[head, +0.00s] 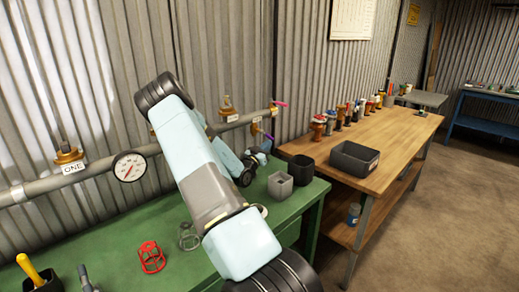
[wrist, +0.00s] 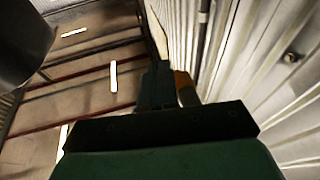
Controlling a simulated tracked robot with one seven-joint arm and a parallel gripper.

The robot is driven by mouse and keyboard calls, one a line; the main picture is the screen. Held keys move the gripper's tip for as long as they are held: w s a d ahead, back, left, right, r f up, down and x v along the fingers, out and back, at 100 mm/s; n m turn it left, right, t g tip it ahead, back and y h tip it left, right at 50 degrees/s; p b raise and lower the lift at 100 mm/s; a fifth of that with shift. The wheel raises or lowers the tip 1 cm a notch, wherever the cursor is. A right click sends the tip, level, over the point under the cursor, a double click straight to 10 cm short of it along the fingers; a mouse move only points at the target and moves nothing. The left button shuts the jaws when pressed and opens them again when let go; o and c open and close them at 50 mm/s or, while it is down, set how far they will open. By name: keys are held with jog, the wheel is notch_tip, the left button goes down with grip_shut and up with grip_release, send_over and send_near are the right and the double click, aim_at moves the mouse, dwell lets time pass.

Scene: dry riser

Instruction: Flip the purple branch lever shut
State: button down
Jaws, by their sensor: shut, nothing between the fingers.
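The purple branch lever (head: 268,137) shows in the head view on a short branch below the right end of the grey pipe (head: 110,162). It is small, and its exact angle is hard to read. A pink lever (head: 279,104) sticks out above it at the pipe's end. My gripper (head: 262,149) is just below the purple lever, partly behind my arm; I cannot tell whether they touch. In the wrist view my gripper's dark fingers (wrist: 157,85) are together with nothing between them. An orange-brown piece shows just right of them; I cannot tell what it is.
The pipe carries a gauge (head: 129,166) and brass fittings along the corrugated wall. The green bench (head: 115,235) holds a red wire cage (head: 151,257) and a grey cup (head: 280,186). A wooden table (head: 400,135) with a dark bin (head: 354,159) stands to the right.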

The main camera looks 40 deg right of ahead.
jog(key=shift+s+d+r+h, duration=0.1)
jog(key=shift+d+r+h, duration=0.3)
jog(key=shift+d, duration=0.15)
jog(key=shift+d+r+h, duration=0.35)
jog(key=shift+d+h, duration=0.05)
jog(key=shift+d, duration=0.15)
jog(key=shift+d+r+n+t+h, duration=0.2)
jog(key=shift+d+n+t+h, duration=0.1)
jog(key=shift+n+t+h, duration=0.2)
jog(key=shift+d+r, duration=0.6)
jog(key=shift+r, duration=0.35)
jog(key=shift+a, duration=0.1)
